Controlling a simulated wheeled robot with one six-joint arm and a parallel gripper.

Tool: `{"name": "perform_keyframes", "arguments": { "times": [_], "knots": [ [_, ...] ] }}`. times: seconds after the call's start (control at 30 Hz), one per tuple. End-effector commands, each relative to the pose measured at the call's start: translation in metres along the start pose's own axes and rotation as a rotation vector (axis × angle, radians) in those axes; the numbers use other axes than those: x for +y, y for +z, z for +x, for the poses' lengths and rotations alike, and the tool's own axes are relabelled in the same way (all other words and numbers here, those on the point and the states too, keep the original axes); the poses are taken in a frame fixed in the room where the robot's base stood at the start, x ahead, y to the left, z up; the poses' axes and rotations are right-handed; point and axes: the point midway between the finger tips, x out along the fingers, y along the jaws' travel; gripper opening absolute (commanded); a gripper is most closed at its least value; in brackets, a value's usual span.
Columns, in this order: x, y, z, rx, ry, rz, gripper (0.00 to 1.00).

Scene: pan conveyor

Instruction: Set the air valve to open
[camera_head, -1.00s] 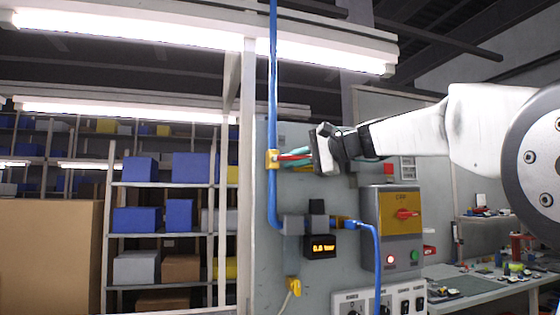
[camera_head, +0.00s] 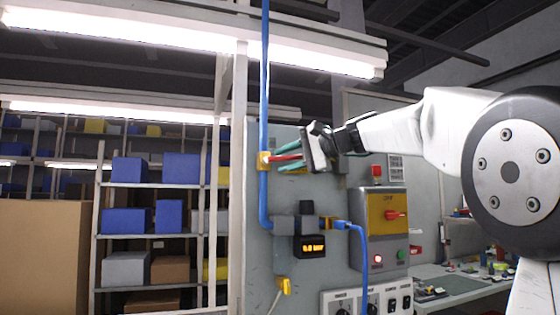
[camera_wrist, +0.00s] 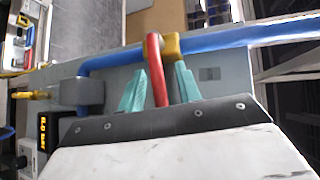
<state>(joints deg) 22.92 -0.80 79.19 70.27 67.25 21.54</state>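The air valve has a yellow body (camera_head: 264,161) on the upright blue pipe and a red lever (camera_head: 286,157). The lever points right, across the pipe. My gripper (camera_head: 283,161) reaches in from the right with its teal fingers beside the lever. In the wrist view the red lever (camera_wrist: 157,72) stands between the two spread fingers of my gripper (camera_wrist: 160,78), with a gap visible on both sides. The valve's yellow body (camera_wrist: 171,44) shows just beyond the fingertips. My gripper is open.
A black pressure display (camera_head: 311,246) with orange digits, too blurred to read surely, sits below the valve. A grey and yellow switch box (camera_head: 384,225) with a red handle is at its right. A yellow fitting (camera_head: 285,286) hangs lower. Shelves (camera_head: 150,184) with boxes stand left.

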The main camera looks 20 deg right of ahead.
Motion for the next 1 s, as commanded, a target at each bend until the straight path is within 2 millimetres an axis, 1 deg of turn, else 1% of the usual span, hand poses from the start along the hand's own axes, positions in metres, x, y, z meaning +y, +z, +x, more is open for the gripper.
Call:
{"name": "perform_keyframes", "arguments": {
  "times": [0.03,0.2,0.33,0.5,0.73,0.77,0.8,0.87,0.93,0.97,1.0],
  "knots": [
    [-0.001,-0.001,-0.009,0.006,-0.001,-0.001,0.34],
    [0.0,-0.002,-0.039,0.006,-0.002,0.0,0.34],
    [0.0,-0.001,-0.057,0.005,-0.001,0.0,0.34],
    [0.0,-0.001,-0.068,0.002,0.0,0.0,0.34],
    [0.0,-0.001,-0.068,0.001,0.0,0.0,0.34],
    [0.0,-0.001,-0.068,0.001,0.0,0.0,0.29],
    [0.001,0.0,-0.068,0.0,0.002,-0.001,0.18],
    [0.006,0.005,-0.065,-0.002,0.017,-0.005,0.01],
    [0.021,0.018,-0.059,-0.01,0.063,-0.019,0.0],
    [0.032,0.027,-0.056,-0.014,0.094,-0.03,0.0],
    [0.05,0.041,-0.051,-0.023,0.147,-0.05,0.0]
  ]
}}
